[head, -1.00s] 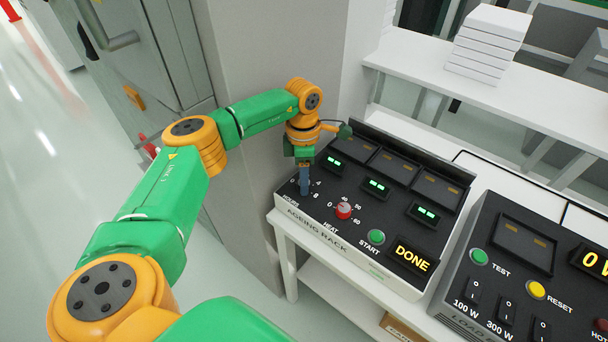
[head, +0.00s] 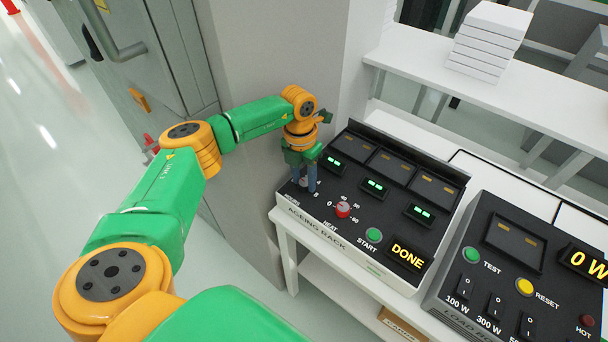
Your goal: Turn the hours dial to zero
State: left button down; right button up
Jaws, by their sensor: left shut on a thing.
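The hours dial (head: 304,183) is at the left front corner of the black ageing rack panel (head: 352,178). It is mostly hidden by my left gripper (head: 304,186). That gripper points down, with its two blue-grey fingers on either side of the dial, shut on it. The dial's pointer and most of its scale cannot be read; an 8 shows just right of the fingers. The HOURS label is partly visible in front. My right gripper is not in view.
The red heat dial (head: 343,209) sits close to the right of the fingers, then the green start button (head: 374,235) and a lit DONE display (head: 408,257). A grey pillar (head: 250,160) stands left of the rack. A load box (head: 520,270) is at right.

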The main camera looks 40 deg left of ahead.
aim_at(302, 181)
pick_arm(q)
jog(key=shift+n, duration=0.6)
jog(key=shift+f+n, duration=0.1)
jog(key=shift+n, duration=0.2)
jog(key=shift+s, duration=0.1)
jog(key=shift+c, duration=2.1)
grip_release()
notch_tip(302, 181, up, 6)
jog(key=shift+a+r+b, duration=0.15)
jog(key=shift+b, duration=0.4)
jog(key=shift+r, duration=0.45)
